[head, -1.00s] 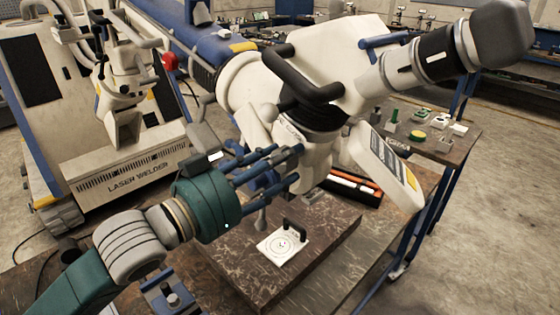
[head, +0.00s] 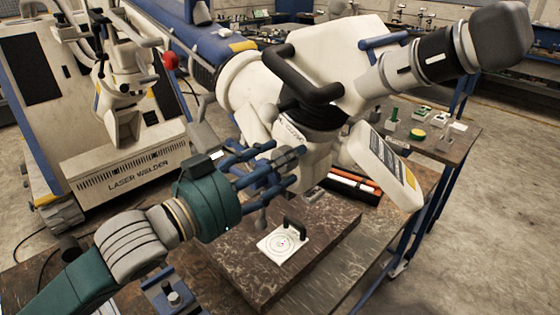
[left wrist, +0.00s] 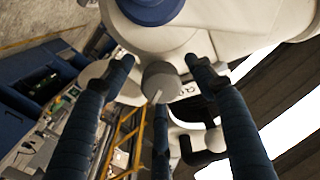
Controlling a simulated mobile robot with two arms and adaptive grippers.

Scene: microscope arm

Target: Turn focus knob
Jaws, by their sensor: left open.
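The white microscope (head: 345,60) reaches across the upper middle of the head view, above the bench. My left gripper (head: 290,165) is at its lower body, below the black handle. The gripper's blue fingers are open. In the left wrist view, a round grey knob (left wrist: 161,80) with a pale line on its face sits between the fingertips of my left gripper (left wrist: 160,72). The fingers are spread around it with visible gaps at left and right; contact of the lower finger cannot be told. In the head view the fingers largely hide the knob. My right gripper is not in view.
A dark stone-like slab (head: 320,235) lies under the microscope, with a white plate (head: 282,243) bearing a black handle on it. A tray with orange items (head: 350,184) is behind. A white angled panel (head: 385,170) hangs at the right. A laser welder (head: 125,165) stands at left.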

